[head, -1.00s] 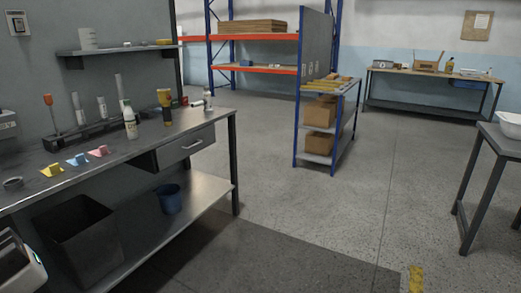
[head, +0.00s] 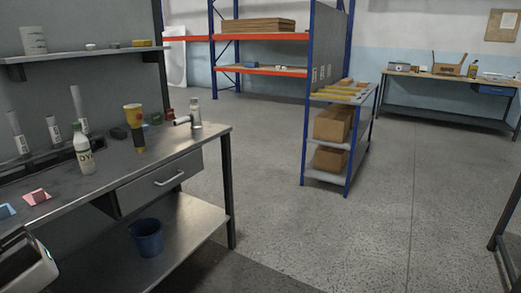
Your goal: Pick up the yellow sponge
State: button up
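A small flat yellow block (head: 143,43) lies at the right end of the grey wall shelf (head: 85,53), above the workbench. It looks like the yellow sponge, but it is too small to be sure. A part of my own body shows at the lower left edge. My gripper's fingers are not in view.
The metal workbench (head: 185,148) on the left holds a white bottle (head: 83,150), a yellow-topped dark tool (head: 134,128) and a pink piece (head: 37,197). A blue bucket (head: 147,238) stands on its lower shelf. A blue-framed rack (head: 345,98) stands beyond open floor (head: 270,190).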

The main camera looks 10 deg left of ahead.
aim_at(144, 43)
jog(key=i+l+u, duration=0.2)
jog(key=i, duration=0.35)
jog(key=i+u, duration=0.2)
jog(key=i, duration=0.4)
jog(key=i+l+u, duration=0.2)
jog(key=i+u, duration=0.2)
jog(key=i+l+u, duration=0.4)
jog(key=k+j, duration=0.05)
